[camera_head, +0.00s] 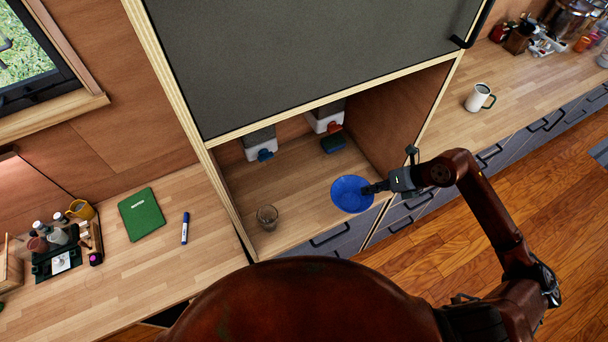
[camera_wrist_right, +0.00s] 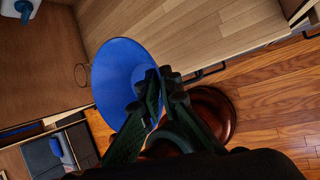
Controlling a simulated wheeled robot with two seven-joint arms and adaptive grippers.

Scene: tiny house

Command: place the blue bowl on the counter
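The blue bowl (camera_head: 350,192) is at the front edge of the wooden counter (camera_head: 295,195) inside the cabinet recess. My right gripper (camera_head: 371,189) reaches in from the right and meets the bowl's right rim. In the right wrist view the bowl (camera_wrist_right: 118,72) fills the upper middle, and the fingers of my right gripper (camera_wrist_right: 155,88) close around its near rim. I cannot tell whether the bowl touches the counter or hangs just above it. My left gripper is in neither view.
A clear glass (camera_head: 267,216) stands left of the bowl. Two dispensers (camera_head: 260,143) (camera_head: 325,118) and a dark sponge-like block (camera_head: 333,143) are behind it. A green book (camera_head: 141,214) and a marker (camera_head: 185,228) lie left; a white mug (camera_head: 479,97) stands right. Bare wood lies between glass and bowl.

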